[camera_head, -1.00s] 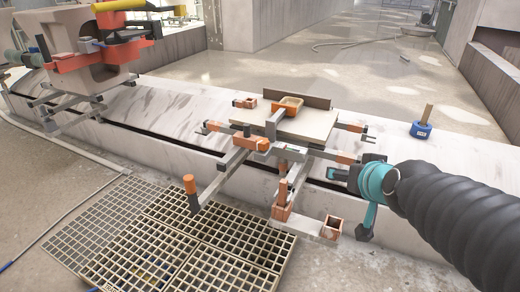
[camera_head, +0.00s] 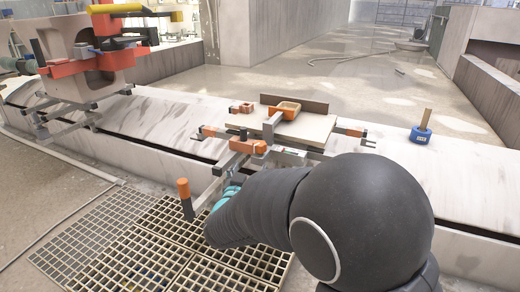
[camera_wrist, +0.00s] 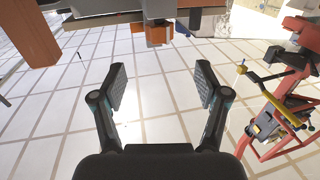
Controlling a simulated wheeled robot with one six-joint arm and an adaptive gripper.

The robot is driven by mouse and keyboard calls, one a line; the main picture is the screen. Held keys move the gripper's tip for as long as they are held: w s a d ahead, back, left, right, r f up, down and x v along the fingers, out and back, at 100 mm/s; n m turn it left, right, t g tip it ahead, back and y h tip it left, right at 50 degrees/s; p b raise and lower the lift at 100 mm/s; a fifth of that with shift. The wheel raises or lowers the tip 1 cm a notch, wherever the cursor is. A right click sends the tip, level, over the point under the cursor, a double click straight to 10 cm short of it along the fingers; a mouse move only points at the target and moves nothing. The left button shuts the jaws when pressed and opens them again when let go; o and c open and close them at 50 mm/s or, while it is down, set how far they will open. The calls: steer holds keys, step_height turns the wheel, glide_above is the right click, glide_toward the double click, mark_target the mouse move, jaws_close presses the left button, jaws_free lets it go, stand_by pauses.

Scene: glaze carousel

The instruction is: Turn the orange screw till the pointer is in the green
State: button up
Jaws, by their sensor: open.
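Several orange parts show, and I cannot tell for sure which is the screw. In the head view an upright post with an orange top (camera_head: 183,187) stands left of my wrist, and an orange block (camera_head: 247,147) sits on the grey frame. In the wrist view my gripper (camera_wrist: 161,86) is open and empty, with a small orange part (camera_wrist: 157,35) beyond and above its fingertips. A large orange-brown part (camera_wrist: 32,38) is at upper left. In the head view my arm hides the fingers and the frame's lower part.
A pale board (camera_head: 305,131) lies on the frame. A blue ring with a wooden peg (camera_head: 421,136) stands on the ledge at right. A red clamp fixture (camera_head: 95,62) is at upper left. Floor grating (camera_head: 140,240) lies at front left.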

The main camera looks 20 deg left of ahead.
mark_target(258, 150)
steer(key=w, duration=0.4)
steer(key=w+a, duration=0.1)
steer(key=w, duration=0.8)
steer(key=shift+w+a+b, duration=0.25)
steer(key=shift+a+b, duration=0.1)
steer(key=c, duration=1.2)
